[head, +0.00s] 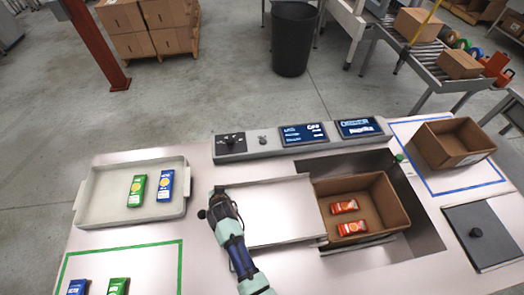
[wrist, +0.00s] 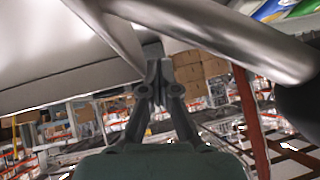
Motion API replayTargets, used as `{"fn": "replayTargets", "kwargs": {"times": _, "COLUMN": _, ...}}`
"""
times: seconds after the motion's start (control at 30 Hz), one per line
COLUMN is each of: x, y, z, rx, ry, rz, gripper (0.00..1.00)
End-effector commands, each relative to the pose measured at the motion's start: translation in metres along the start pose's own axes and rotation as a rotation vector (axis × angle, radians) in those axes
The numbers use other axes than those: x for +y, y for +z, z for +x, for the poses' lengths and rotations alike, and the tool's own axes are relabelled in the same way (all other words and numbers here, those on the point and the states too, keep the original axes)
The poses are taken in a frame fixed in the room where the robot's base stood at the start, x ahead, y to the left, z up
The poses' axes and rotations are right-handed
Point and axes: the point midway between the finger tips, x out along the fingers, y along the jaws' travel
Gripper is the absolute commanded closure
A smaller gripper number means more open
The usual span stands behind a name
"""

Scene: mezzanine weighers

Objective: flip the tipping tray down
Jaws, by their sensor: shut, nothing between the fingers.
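The tipping tray (head: 272,212) is a bare silver plate at the middle of the bench in the head view, left of an open cardboard box (head: 399,211). Nothing lies on it. Two orange packets (head: 344,207) lie in that box. My gripper (head: 217,192) is at the tray's left edge, beside a small black knob (head: 201,214). In the wrist view the gripper (wrist: 158,68) is shut and empty. A grey metal sheet and a thick metal bar fill the upper part there, close to the fingers. I cannot tell whether the fingers touch the tray.
A pale tray (head: 107,196) with a green and a blue packet stands left. A control panel (head: 265,142) with two screens runs behind the tipping tray. An empty cardboard box (head: 427,157) sits at right inside blue tape. More packets lie inside green tape, front left.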

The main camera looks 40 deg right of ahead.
Motion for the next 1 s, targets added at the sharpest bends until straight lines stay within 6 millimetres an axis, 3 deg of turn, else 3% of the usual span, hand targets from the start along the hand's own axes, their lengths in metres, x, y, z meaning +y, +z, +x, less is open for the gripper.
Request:
{"fn": "replayTargets", "kwargs": {"times": 0.57, "x": 0.003, "y": -0.004, "z": -0.004, "rx": -0.004, "ry": 0.009, "rz": -0.001, "gripper": 1.00}}
{"fn": "replayTargets", "kwargs": {"times": 0.77, "x": -0.011, "y": -0.034, "z": -0.033, "rx": -0.001, "ry": 0.002, "rz": 0.000, "gripper": 1.00}}
{"fn": "replayTargets", "kwargs": {"times": 1.0, "x": -0.020, "y": -0.029, "z": -0.085, "rx": 0.000, "ry": -0.002, "rz": 0.000, "gripper": 1.00}}
